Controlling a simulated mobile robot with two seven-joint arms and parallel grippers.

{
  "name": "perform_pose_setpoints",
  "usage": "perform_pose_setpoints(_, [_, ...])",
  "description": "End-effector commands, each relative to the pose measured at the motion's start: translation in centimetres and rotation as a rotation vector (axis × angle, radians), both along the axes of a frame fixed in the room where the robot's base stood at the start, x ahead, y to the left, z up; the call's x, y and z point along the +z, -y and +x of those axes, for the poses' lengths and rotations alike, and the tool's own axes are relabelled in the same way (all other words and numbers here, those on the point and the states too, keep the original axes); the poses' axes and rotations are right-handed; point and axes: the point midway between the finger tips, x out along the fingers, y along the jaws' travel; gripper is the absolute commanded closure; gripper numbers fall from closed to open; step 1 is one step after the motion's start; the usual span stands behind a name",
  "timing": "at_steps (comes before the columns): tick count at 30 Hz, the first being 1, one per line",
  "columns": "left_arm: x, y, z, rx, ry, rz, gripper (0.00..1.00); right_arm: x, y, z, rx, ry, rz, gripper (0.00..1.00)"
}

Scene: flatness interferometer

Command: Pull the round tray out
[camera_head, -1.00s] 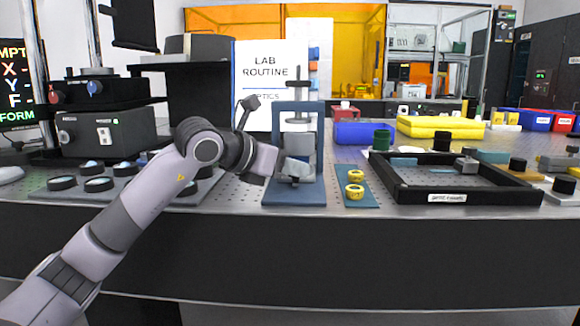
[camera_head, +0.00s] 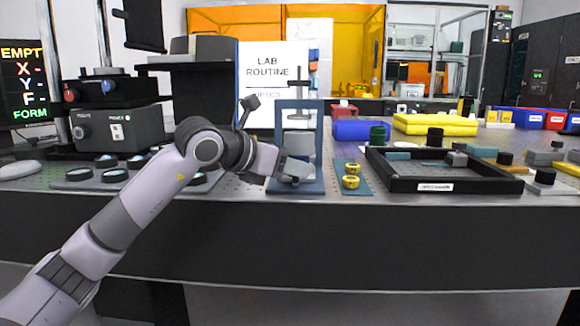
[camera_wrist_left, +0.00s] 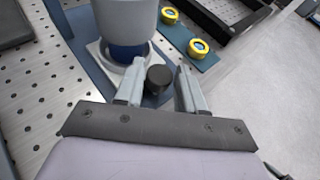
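The instrument (camera_head: 313,115) is a blue upright stand with a grey cylinder on the bench. In the left wrist view the light round tray (camera_wrist_left: 97,50) shows as a pale rim below the grey cylinder (camera_wrist_left: 124,22), over the blue base. A black knob (camera_wrist_left: 159,79) stands at its near side. In the head view my left gripper (camera_head: 293,172) is low at the front of the stand and hides most of the tray. My right gripper is out of view.
Two yellow ring pieces (camera_head: 351,175) lie on a blue strip right of the stand. A black-walled frame (camera_head: 445,185) sits farther right. Dark round pieces (camera_head: 115,175) lie at the left. The bench's front edge runs just before the stand; the space before it is clear.

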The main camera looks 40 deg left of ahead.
Motion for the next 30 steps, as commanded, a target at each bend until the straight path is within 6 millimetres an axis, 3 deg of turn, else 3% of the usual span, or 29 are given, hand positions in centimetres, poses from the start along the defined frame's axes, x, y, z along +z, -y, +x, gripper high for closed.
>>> perform_pose_setpoints(13, [0.3, -0.3, -0.5, 0.002, 0.002, 0.003, 0.43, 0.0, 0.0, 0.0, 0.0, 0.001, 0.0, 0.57])
perform_pose_setpoints(24, [2.1, -1.4, -5.1, 0.003, 0.001, 0.004, 0.43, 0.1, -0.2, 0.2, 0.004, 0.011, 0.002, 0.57])
perform_pose_setpoints(30, [2.7, -1.6, -6.3, 0.001, 0.001, 0.003, 0.43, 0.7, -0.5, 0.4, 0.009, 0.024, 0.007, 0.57])
